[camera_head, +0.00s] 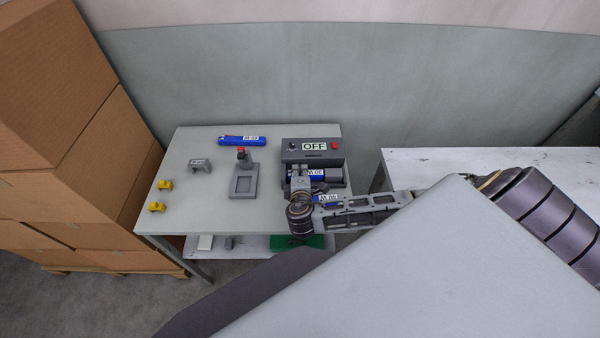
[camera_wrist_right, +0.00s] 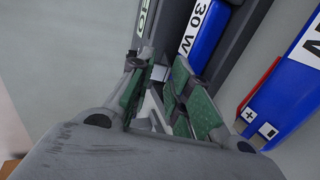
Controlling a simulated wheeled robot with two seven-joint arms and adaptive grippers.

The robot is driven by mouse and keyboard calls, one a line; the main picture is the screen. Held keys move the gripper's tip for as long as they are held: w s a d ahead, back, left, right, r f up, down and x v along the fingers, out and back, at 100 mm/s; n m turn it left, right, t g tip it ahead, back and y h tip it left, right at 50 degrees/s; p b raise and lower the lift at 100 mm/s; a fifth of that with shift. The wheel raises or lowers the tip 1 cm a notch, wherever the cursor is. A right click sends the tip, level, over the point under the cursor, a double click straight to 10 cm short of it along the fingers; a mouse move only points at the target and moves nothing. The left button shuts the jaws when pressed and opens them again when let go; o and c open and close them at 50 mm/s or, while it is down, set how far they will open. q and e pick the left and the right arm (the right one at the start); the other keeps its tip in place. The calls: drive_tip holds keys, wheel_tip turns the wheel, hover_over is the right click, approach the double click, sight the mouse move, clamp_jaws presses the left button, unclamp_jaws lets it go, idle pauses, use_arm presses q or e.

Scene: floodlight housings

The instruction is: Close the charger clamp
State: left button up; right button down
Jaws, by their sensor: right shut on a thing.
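The charger (camera_head: 290,157) is a dark grey box at the right of the table, with an OFF label and a red button. A blue battery (camera_head: 312,174) lies in its bay; it also shows in the right wrist view (camera_wrist_right: 204,38). My right gripper (camera_head: 299,172) is at the left end of this battery. In the right wrist view, its green-padded fingers (camera_wrist_right: 160,84) are shut around a small pale grey piece (camera_wrist_right: 160,72), which looks like the charger clamp. The fingers hide most of it, so its position is unclear. My left gripper is not in view.
A second blue battery (camera_head: 325,197) shows by my right arm. Another blue battery (camera_head: 242,140), a grey stand (camera_head: 244,182), a grey bracket (camera_head: 200,165) and yellow pieces (camera_head: 157,207) are on the table (camera_head: 205,217). Cardboard boxes (camera_head: 60,140) stand left; a white table (camera_head: 420,170) right.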

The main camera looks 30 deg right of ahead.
drive_tip(key=shift+s+a+f, duration=0.1)
drive_tip(key=shift+s+f, duration=0.15)
drive_tip(key=shift+f, duration=0.25)
drive_tip(key=shift+s+a+f, duration=0.1)
drive_tip(key=shift+s+f, duration=0.1)
drive_tip(key=shift+f, duration=0.25)
drive_tip(key=shift+s+f, duration=0.2)
drive_tip(key=shift+f, duration=0.2)
drive_tip(key=shift+s+a+f, duration=0.1)
drive_tip(key=shift+a+f, duration=0.05)
drive_tip(key=shift+f, duration=0.05)
drive_tip(key=c, duration=1.5)
unclamp_jaws()
drive_tip(key=shift+f, duration=0.1)
drive_tip(key=shift+o, duration=0.6)
drive_tip(key=shift+w, duration=0.2)
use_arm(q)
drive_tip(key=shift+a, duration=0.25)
use_arm(e)
drive_tip(key=shift+w+r, duration=0.1)
drive_tip(key=shift+r, duration=0.1)
